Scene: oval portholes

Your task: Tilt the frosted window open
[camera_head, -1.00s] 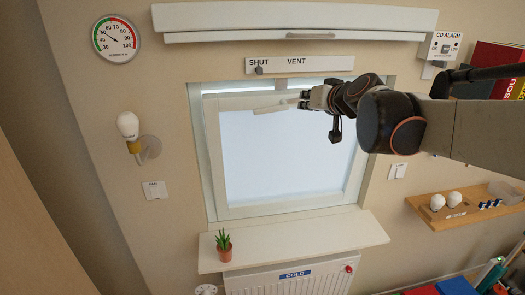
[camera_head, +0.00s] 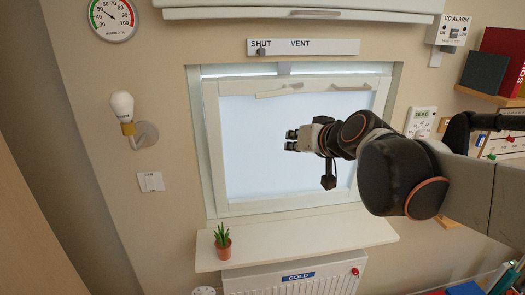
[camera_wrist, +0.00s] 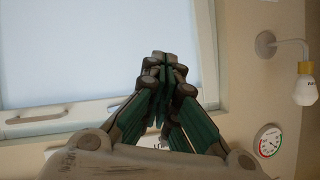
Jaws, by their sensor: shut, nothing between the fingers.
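The frosted window (camera_head: 270,145) has a pale sash whose top edge leans out from the fixed frame (camera_head: 196,110), with a bright gap above it. My arm hides part of the sash's right side.
A SHUT/VENT strip (camera_head: 330,47) is above the window, its small knob at SHUT. A sill (camera_head: 310,240) with a potted plant (camera_head: 222,243) is below, over a radiator (camera_head: 300,283). A wall lamp (camera_head: 124,108) is left. Shelves are right. The space left of my gripper is clear.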

